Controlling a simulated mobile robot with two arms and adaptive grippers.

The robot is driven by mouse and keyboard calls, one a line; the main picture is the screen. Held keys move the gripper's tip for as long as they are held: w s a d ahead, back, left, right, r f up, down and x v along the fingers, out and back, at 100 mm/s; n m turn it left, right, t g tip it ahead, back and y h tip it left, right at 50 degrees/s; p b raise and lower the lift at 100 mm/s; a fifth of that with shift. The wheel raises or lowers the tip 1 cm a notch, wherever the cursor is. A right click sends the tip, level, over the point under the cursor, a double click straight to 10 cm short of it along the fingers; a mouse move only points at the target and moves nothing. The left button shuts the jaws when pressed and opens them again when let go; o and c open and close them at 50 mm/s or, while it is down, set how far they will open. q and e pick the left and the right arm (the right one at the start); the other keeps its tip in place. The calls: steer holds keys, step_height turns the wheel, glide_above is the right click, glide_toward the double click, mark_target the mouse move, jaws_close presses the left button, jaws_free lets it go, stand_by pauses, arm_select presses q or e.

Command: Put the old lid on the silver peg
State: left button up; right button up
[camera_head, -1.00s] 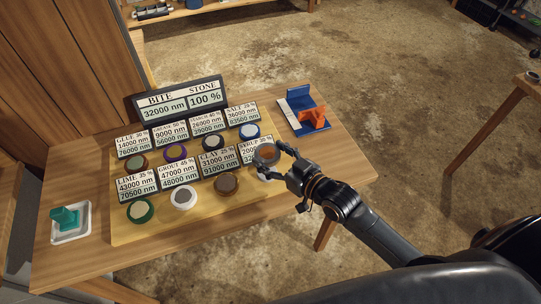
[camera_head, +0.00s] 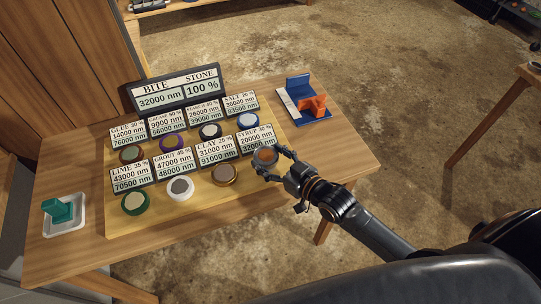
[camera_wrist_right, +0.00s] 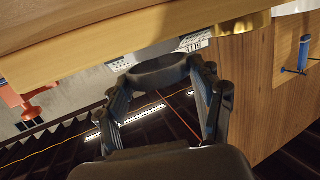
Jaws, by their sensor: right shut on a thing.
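My right gripper (camera_head: 270,160) is shut on a grey-rimmed round lid (camera_head: 265,155) with a brown centre. It is at the right end of the front row of round pieces, just below the SYRUP sign. In the right wrist view the lid is a dark ring (camera_wrist_right: 158,71) between the fingertips (camera_wrist_right: 160,75). What is directly under it is hidden, and I cannot tell whether it touches anything. I cannot make out a silver peg. My left gripper is not in view.
Several coloured round pieces, such as a brown one (camera_head: 225,174) and a white one (camera_head: 180,188), sit on the yellow board (camera_head: 150,224) below signs. A blue stand with an orange part (camera_head: 312,105) is at the right. A teal object (camera_head: 60,211) sits in a white tray at the left.

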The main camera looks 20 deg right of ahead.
steer(key=shift+p, duration=0.3)
stand_by(0.5)
steer(key=shift+f+b, duration=0.35)
steer(key=shift+f, duration=0.6)
stand_by(1.4)
steer(key=o, duration=0.9)
steer(key=shift+o, duration=0.2)
steer(key=v, duration=1.2)
